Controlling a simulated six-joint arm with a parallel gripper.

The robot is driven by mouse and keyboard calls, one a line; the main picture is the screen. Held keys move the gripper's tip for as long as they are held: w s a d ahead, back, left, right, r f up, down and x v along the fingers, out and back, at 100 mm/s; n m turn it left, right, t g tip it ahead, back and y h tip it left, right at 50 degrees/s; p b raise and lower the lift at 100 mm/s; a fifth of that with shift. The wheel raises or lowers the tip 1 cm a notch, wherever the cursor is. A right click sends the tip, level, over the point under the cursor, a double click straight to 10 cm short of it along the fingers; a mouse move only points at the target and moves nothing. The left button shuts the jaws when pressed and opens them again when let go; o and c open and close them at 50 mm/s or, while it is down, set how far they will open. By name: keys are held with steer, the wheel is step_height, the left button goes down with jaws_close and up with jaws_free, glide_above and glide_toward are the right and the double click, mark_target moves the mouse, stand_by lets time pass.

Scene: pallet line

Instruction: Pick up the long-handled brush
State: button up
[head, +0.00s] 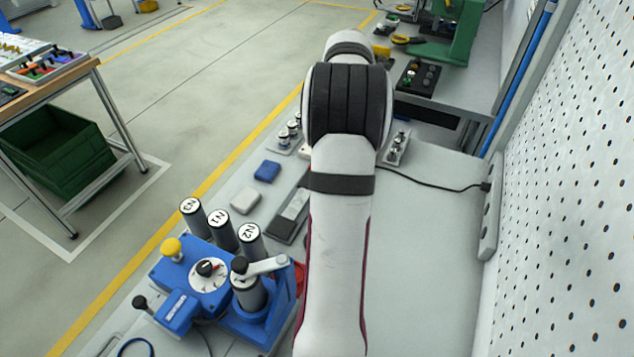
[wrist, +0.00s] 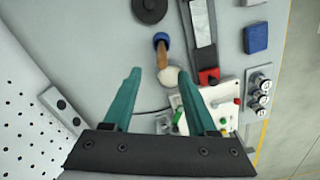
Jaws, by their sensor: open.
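In the wrist view, a slim item that looks like the brush (wrist: 162,54) has a brown handle with a blue end and a pale rounded end. It appears beyond and between the fingertips of my gripper (wrist: 158,76). The two teal fingers are spread, with nothing held between them. The pale end is nearest the gap between the tips; I cannot tell its height below them. In the head view my arm hides the brush and my gripper.
A grey bar with a red end (wrist: 208,76), a white panel with coloured knobs (wrist: 228,92) and a metal knobbed block (wrist: 260,92) lie right of the fingers. A power strip (wrist: 62,108) is left. A blue machine (head: 180,268) stands at the front.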

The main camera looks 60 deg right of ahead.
step_height(320, 180, down, 11)
steer(key=shift+w+r, duration=0.1)
steer(key=shift+w, duration=0.05)
jaws_close()
